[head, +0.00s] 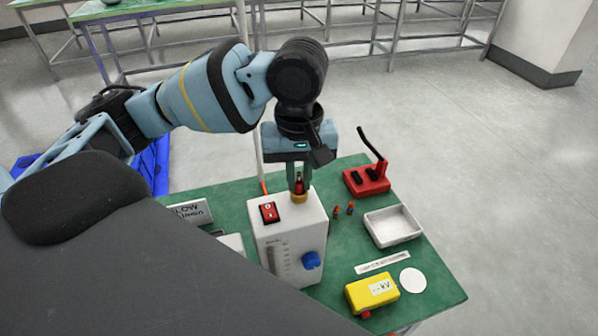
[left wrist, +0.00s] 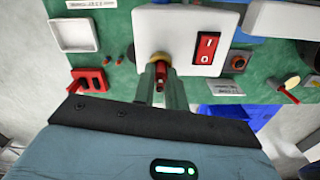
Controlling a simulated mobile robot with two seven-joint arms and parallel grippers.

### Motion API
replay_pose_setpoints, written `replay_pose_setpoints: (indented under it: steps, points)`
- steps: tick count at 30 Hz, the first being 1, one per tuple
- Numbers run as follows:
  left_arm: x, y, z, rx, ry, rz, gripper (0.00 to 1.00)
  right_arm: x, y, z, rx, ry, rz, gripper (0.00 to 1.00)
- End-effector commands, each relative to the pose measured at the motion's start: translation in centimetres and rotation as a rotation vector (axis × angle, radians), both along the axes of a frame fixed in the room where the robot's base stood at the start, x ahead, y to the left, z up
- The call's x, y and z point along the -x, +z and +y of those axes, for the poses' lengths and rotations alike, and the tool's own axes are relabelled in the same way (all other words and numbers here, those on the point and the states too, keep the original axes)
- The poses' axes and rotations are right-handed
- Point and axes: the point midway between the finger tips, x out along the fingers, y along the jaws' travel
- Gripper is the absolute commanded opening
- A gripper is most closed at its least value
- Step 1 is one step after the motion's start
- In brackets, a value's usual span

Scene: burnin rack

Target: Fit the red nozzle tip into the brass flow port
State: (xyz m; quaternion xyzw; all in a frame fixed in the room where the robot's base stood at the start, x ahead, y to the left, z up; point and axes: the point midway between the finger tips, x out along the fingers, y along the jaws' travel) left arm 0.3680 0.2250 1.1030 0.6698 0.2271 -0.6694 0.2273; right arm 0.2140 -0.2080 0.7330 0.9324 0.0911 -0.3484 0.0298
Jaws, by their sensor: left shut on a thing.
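My left gripper (head: 299,180) points down over the white flow unit (head: 308,232) on the green table. It is shut on the red nozzle tip (head: 299,187), right above the brass flow port (head: 299,198) on the unit's top. In the left wrist view the fingers (left wrist: 161,88) hold the red nozzle tip (left wrist: 163,72) against the near edge of the brass port (left wrist: 159,57). The tip's lower end is hidden, so I cannot tell whether it is inside the port. My right gripper is not in view.
A white tray (head: 393,226), red stand (head: 367,182) and yellow box (head: 371,294) lie further right.

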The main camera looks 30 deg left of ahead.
Motion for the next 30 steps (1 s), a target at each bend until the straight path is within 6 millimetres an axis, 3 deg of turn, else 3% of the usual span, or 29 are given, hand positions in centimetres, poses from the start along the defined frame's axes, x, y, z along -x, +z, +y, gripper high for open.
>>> replay_pose_setpoints:
  steps: [6, 7, 12, 23, 30]
  points:
    - [0.0, -0.5, 0.0, 0.000, -0.001, 0.001, 0.00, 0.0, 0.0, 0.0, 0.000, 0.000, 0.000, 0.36]
    - [0.0, -0.5, 0.0, 0.000, -0.001, 0.001, 0.16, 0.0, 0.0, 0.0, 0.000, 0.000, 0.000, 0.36]
    - [0.0, -0.5, 0.0, 0.000, 0.000, 0.001, 0.38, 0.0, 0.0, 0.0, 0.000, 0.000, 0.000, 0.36]
    - [0.0, 0.0, 0.0, 0.000, 0.000, -0.001, 0.39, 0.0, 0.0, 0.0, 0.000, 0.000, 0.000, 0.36]
    - [-0.1, 3.5, -0.1, 0.001, 0.000, -0.003, 0.39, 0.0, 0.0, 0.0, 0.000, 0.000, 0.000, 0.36]
